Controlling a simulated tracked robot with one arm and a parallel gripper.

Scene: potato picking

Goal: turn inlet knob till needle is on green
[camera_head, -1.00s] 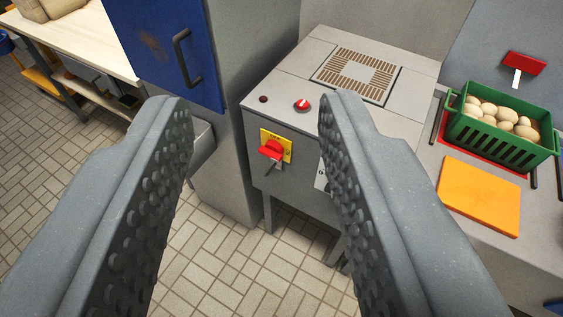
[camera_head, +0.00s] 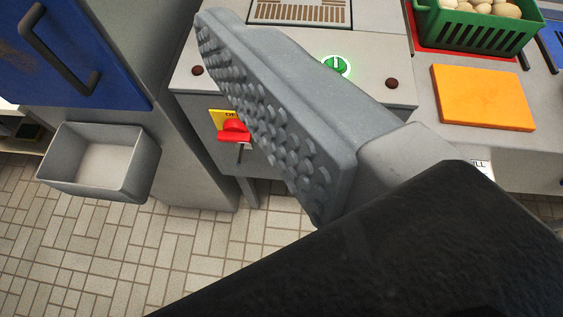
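A red rotary knob (camera_head: 233,131) sits on a yellow plate (camera_head: 221,117) on the front of the grey machine (camera_head: 190,85). The plate's lettering is partly covered. One grey finger of my gripper (camera_head: 270,110), with a nubbed pad facing left, crosses in front of the machine. It hides part of the front panel and the plate's right side. The other finger does not show, so I cannot tell the opening. I see no gauge or needle, and cannot tell whether this red knob is the inlet knob.
A lit green button (camera_head: 336,66) and dark round lamps (camera_head: 392,84) are on the machine's top. A blue door (camera_head: 70,60) and grey bin (camera_head: 100,165) stand left. A green crate of potatoes (camera_head: 470,35) and orange board (camera_head: 483,97) lie right. Tiled floor (camera_head: 80,250) is open below.

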